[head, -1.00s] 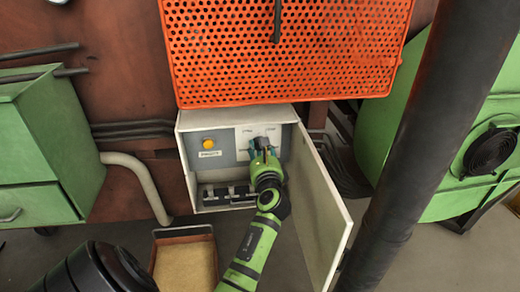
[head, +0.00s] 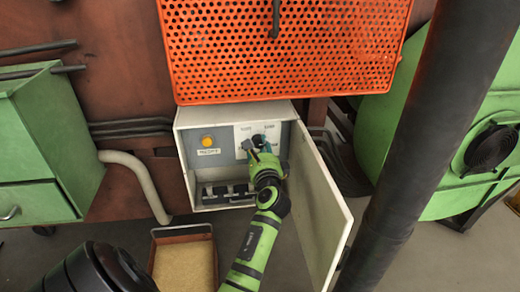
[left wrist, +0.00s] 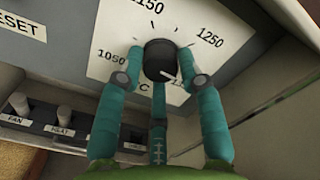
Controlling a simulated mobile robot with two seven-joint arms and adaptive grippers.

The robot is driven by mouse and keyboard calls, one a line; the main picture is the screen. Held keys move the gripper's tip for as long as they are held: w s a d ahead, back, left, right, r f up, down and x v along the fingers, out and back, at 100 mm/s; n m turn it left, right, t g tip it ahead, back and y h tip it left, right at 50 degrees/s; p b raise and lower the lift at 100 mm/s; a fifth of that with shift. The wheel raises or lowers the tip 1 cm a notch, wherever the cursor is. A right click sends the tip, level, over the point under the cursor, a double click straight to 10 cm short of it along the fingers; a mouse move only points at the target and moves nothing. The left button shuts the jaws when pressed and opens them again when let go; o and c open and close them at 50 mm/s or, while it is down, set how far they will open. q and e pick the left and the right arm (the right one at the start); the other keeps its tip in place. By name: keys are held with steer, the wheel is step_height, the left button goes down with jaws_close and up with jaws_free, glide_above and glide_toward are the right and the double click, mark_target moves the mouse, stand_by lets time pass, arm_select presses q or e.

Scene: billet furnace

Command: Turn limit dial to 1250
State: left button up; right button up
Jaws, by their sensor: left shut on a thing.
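The limit dial is a black round knob (left wrist: 160,58) on a white scale plate (left wrist: 108,68) in the left wrist view. Its white mark points to the lower right, towards a number partly hidden by a finger. The label 1050 is at the left, 1150 at the top and 1250 at the upper right. My left gripper (left wrist: 163,62) has its teal fingers around the knob and is shut on it. In the head view my left gripper (head: 257,147) reaches into the open control box (head: 190,177) at the dial. My right gripper is not in view.
The box door (head: 320,215) stands open to the right of my left arm. A yellow button (head: 208,141) is left of the dial. Switches labelled FAN and HEAT (left wrist: 60,128) are below. An orange perforated guard (head: 285,50) hangs above. A tray (head: 183,232) stands below.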

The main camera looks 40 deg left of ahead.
arm_select(q)
steer(key=n, duration=0.2)
steer(key=n+b, duration=0.1)
steer(key=shift+s+a+r+n, duration=0.15)
steer(key=shift+a+r+n, duration=0.15)
steer(key=shift+n, duration=0.1)
steer(key=n+b, duration=0.1)
steer(key=n, duration=0.2)
steer(key=shift+f+n, duration=0.1)
steer(key=shift+n, duration=0.2)
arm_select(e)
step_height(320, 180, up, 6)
arm_select(q)
steer(key=n+b, duration=0.1)
steer(key=n, duration=0.1)
steer(key=shift+n, duration=0.4)
steer(key=shift+f+n+b, duration=0.1)
steer(key=shift+n+b, duration=0.25)
steer(key=shift+n, duration=0.05)
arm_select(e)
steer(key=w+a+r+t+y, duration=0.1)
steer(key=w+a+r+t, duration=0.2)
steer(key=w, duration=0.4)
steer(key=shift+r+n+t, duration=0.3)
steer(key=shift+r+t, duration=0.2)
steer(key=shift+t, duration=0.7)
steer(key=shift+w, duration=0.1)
